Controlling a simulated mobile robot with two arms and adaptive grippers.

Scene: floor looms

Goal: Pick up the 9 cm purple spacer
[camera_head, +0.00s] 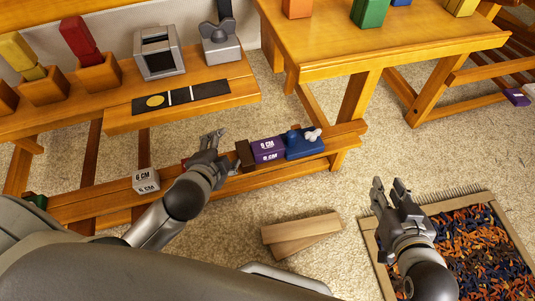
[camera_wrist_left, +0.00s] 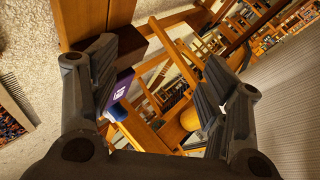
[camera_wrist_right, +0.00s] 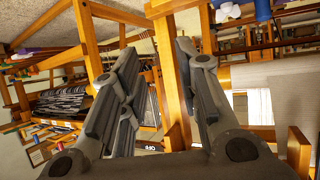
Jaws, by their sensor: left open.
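The purple spacer (camera_head: 268,150), labelled 9 CM, lies on the low wooden beam between a dark brown block (camera_head: 244,153) and a blue piece (camera_head: 303,144). My left gripper (camera_head: 217,139) is just left of the spacer, above the beam, apart from it and empty. In the left wrist view the purple spacer (camera_wrist_left: 121,86) shows partly behind the left finger, and my left gripper (camera_wrist_left: 155,85) has its fingers wide apart. My right gripper (camera_head: 390,186) is open and empty over the floor by the woven frame; its fingers show apart in the right wrist view (camera_wrist_right: 158,55).
A white 6 CM block (camera_head: 146,180) sits on the beam at left. Wooden slats (camera_head: 300,233) lie on the floor. A frame of coloured yarn (camera_head: 470,250) is at right. A bench (camera_head: 235,91) holds metal devices behind the left gripper. A small purple block (camera_head: 516,97) lies far right.

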